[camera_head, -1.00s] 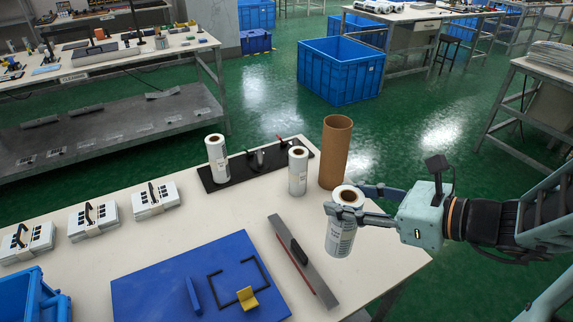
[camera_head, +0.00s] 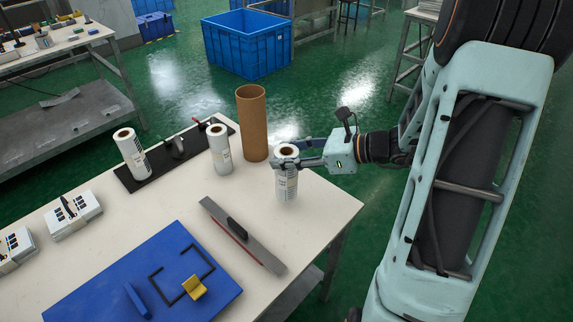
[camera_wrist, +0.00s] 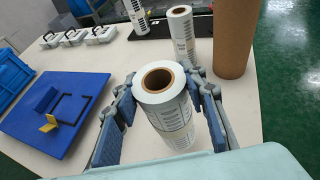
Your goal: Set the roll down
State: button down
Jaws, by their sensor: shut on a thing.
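The white roll (camera_head: 287,184) with a brown core and printed label stands upright near the table's right edge. It also shows in the wrist view (camera_wrist: 166,108), between the two fingers. My gripper (camera_head: 290,162) is shut on the upper part of the roll, reaching in from the right. In the wrist view my gripper (camera_wrist: 165,104) has one finger on each side of the roll. The roll's lower end appears at or very close to the white tabletop (camera_head: 310,215); I cannot tell whether it touches.
A tall brown tube (camera_head: 252,123) and a second white roll (camera_head: 220,149) stand behind and left. A third roll (camera_head: 131,153) stands on a black base (camera_head: 155,180). A grey straightedge (camera_head: 243,236) and a blue board (camera_head: 90,285) lie in front. Bare tabletop lies around the held roll.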

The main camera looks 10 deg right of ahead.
jog(key=shift+w+d+f+b, duration=0.1)
jog(key=shift+w+f+b, duration=0.1)
jog(key=shift+f, duration=0.75)
jog(key=shift+w+d+f+b, duration=0.1)
jog(key=shift+f+b, duration=0.1)
jog(key=shift+f, duration=0.75)
jog(key=shift+f, duration=0.25)
jog(key=c, duration=1.2)
grip_release()
jog(key=shift+r, duration=0.15)
